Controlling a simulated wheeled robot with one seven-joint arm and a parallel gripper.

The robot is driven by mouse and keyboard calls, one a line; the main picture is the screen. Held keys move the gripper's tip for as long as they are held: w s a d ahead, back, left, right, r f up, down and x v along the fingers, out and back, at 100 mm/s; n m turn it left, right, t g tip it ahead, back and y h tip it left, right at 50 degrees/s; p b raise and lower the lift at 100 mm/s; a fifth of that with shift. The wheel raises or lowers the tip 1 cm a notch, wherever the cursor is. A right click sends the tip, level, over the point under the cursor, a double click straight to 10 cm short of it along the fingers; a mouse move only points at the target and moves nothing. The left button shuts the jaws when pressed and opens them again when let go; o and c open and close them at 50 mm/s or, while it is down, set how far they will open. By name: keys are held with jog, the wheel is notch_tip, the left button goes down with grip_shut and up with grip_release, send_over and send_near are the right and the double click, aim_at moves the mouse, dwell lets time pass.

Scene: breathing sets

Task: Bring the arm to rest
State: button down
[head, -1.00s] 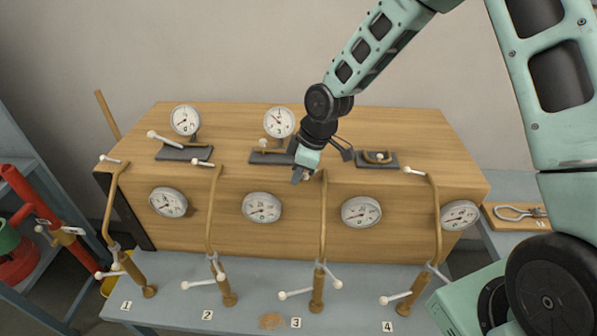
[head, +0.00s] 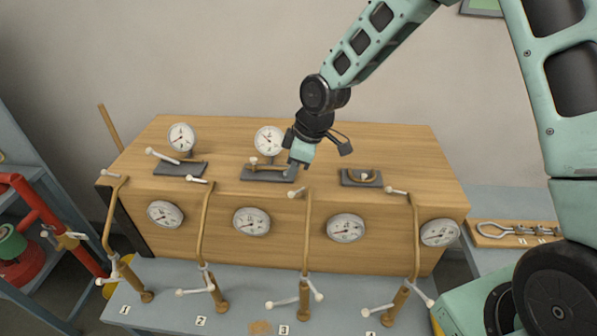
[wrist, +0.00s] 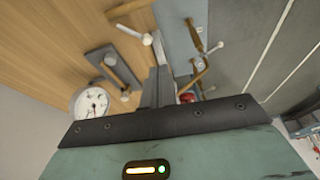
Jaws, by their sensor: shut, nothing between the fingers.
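My gripper (head: 297,171) is shut and empty. In the head view it points down above the wooden box's top, beside the second dial's grey base plate (head: 268,174). In the wrist view the shut fingers (wrist: 158,88) show in the middle, with wood and a dial (wrist: 90,103) to their left. I cannot tell whether the fingertips touch anything. My arm reaches in from the upper right, bent at the wrist.
The wooden box (head: 350,150) carries dials, bent brass pipes and white-tipped levers along its front. The third pipe (head: 308,235) rises close to my gripper. A grey bench (head: 240,290) holds number tags. Red equipment (head: 50,225) stands left.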

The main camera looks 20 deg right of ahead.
jog(key=shift+s+d+r, duration=0.1)
jog(key=shift+r, duration=0.4)
